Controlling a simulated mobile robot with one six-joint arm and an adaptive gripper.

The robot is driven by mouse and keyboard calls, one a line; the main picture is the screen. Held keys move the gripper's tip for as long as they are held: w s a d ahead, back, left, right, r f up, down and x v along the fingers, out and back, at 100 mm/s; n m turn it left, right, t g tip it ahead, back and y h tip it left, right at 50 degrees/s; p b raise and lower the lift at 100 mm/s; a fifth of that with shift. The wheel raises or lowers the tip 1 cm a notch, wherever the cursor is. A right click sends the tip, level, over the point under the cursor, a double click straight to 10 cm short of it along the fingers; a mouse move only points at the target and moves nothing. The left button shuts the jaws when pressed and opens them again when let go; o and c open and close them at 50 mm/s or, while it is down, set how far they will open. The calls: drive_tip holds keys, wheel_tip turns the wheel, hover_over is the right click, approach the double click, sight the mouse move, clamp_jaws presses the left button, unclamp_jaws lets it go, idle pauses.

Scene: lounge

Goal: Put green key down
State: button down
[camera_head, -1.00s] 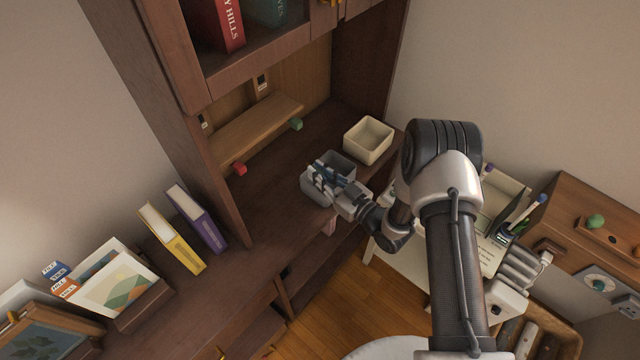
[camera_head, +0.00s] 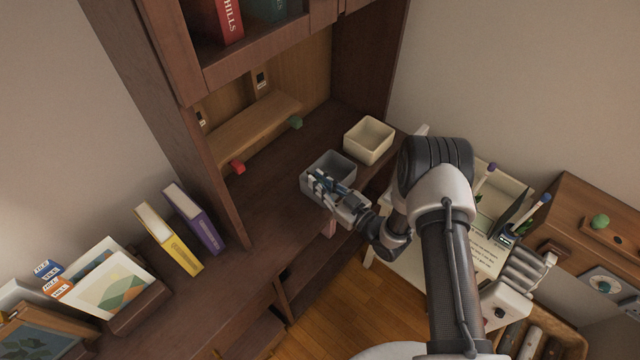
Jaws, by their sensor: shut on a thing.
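My gripper (camera_head: 319,182) is at the grey open box (camera_head: 333,160) on the dark wooden desk, with its fingers over the box's near left part. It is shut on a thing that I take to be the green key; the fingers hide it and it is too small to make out. I cannot tell whether the fingertips are inside the box or just above it.
A cream open box (camera_head: 369,139) stands just behind and right of the grey one. A small green block (camera_head: 295,123) and a red block (camera_head: 238,167) are at the ends of a wooden ledge (camera_head: 250,128). Yellow (camera_head: 168,240) and purple (camera_head: 194,217) books stand left.

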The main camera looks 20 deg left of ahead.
drive_tip(key=c, duration=1.7)
unclamp_jaws()
drive_tip(key=shift+s+d+f, duration=0.15)
drive_tip(key=shift+s+f, duration=0.1)
drive_tip(key=shift+f, duration=0.4)
drive_tip(key=shift+o, duration=0.5)
drive_tip(key=shift+r+p, duration=0.55)
drive_tip(key=shift+p, duration=0.25)
drive_tip(key=p+v, duration=0.1)
drive_tip(key=v, duration=1)
drive_tip(key=shift+d+r, duration=0.3)
